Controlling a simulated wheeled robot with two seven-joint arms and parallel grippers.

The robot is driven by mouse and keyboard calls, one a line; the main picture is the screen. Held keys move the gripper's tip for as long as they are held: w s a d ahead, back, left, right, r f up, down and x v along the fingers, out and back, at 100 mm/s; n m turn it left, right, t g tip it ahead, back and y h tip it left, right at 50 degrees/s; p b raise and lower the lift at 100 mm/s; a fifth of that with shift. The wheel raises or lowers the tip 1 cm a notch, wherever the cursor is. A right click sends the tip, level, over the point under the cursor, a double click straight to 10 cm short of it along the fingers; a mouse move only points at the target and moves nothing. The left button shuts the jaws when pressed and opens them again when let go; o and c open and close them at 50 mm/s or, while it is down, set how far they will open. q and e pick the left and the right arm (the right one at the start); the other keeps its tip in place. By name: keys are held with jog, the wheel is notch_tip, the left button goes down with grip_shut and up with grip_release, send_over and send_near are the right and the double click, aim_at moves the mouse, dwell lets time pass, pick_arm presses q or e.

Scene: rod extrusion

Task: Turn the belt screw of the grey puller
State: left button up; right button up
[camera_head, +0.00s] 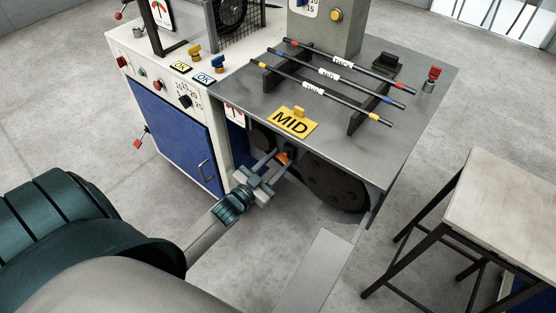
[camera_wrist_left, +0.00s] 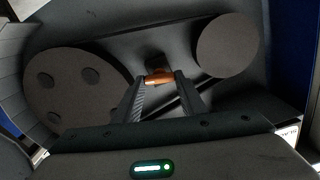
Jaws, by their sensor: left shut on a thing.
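The belt screw (camera_wrist_left: 158,78) is a small orange piece between the two fingers of my left gripper (camera_wrist_left: 161,84). In the head view the left gripper (camera_head: 279,158) reaches under the table's front edge, and the orange screw (camera_head: 284,158) shows at its fingertips. The left gripper is shut on the screw. The grey puller (camera_head: 335,185) has dark round wheels under the table. In the wrist view a large wheel with holes (camera_wrist_left: 75,90) is on the left and a smaller plain wheel (camera_wrist_left: 228,44) is on the right. My right gripper is not in view.
A yellow MID plate (camera_head: 292,122) stands at the table's front edge, above my left gripper. Three rods (camera_head: 335,74) lie on dark supports on the tabletop (camera_head: 400,165). A white cabinet with a blue door (camera_head: 172,130) stands at left, and a stool (camera_head: 505,205) at right.

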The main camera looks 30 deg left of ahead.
pick_arm(q)
jog(key=shift+m+p, duration=0.3)
jog(key=shift+m, duration=1.2)
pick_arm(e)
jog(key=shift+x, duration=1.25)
pick_arm(q)
jog(key=shift+f, duration=0.1)
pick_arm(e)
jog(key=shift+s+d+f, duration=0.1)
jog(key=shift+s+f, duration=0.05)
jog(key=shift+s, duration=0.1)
pick_arm(q)
jog(key=o, duration=1.1)
jog(key=shift+c, duration=0.2)
jog(key=shift+s, duration=0.15)
jog(key=s+a, duration=0.1)
jog(key=s, duration=1.6)
jog(key=shift+a, duration=0.15)
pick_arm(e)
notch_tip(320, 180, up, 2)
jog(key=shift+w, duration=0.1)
